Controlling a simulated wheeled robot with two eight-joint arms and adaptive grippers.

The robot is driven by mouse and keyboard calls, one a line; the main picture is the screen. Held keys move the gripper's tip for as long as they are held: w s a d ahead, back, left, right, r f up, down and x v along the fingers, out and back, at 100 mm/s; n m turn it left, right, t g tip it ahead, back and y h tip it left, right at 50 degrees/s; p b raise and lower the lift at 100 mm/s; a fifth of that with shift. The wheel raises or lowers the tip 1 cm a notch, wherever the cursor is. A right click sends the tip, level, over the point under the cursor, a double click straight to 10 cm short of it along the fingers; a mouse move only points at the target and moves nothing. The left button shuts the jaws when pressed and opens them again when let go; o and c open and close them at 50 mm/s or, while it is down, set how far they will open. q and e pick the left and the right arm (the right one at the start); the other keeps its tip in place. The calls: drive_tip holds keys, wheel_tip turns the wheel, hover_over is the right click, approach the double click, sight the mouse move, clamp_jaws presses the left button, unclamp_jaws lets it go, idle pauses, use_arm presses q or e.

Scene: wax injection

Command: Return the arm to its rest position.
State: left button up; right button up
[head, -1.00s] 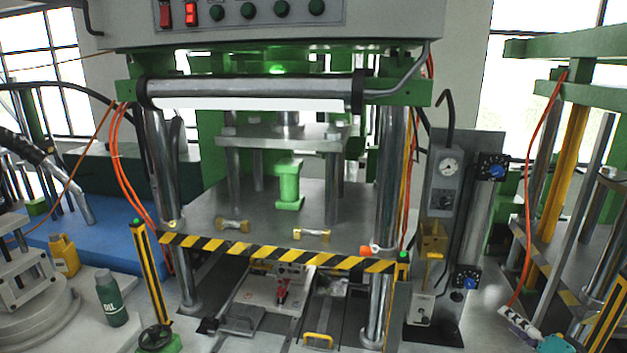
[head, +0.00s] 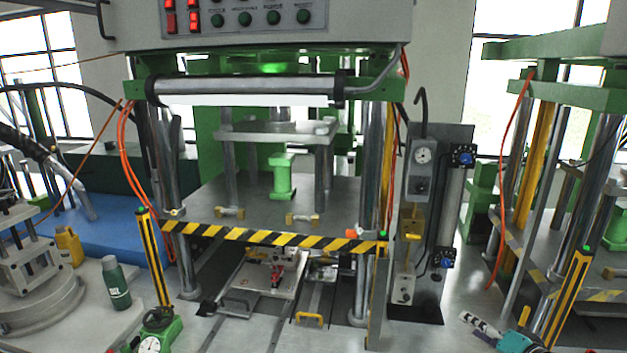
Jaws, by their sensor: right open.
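Most of my right arm is out of the picture. My left gripper is not in view.
The wax press (head: 275,205) has a striped front edge (head: 285,239). A control panel (head: 418,165) stands right of it, and a striped post (head: 565,290) stands farther right. A dark green bottle (head: 116,284) and a yellow container (head: 69,245) are at left.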

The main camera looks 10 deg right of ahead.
drive_tip(key=s+a+f+n+g+y+b, duration=0.1)
drive_tip(key=s+a+f+n+g, duration=0.15)
drive_tip(key=a, duration=0.65)
drive_tip(key=s+a+f+n+g+b, duration=0.1)
drive_tip(key=a+f+n+g, duration=0.15)
drive_tip(key=a, duration=0.65)
drive_tip(key=s+a+f+n+g+h+b, duration=0.1)
drive_tip(key=s+a+f+n, duration=0.3)
drive_tip(key=s+a, duration=0.5)
drive_tip(key=s+f+h, duration=0.1)
drive_tip(key=s, duration=0.1)
drive_tip(key=shift+s+a+f+b, duration=0.15)
drive_tip(key=shift+s+f+b, duration=0.25)
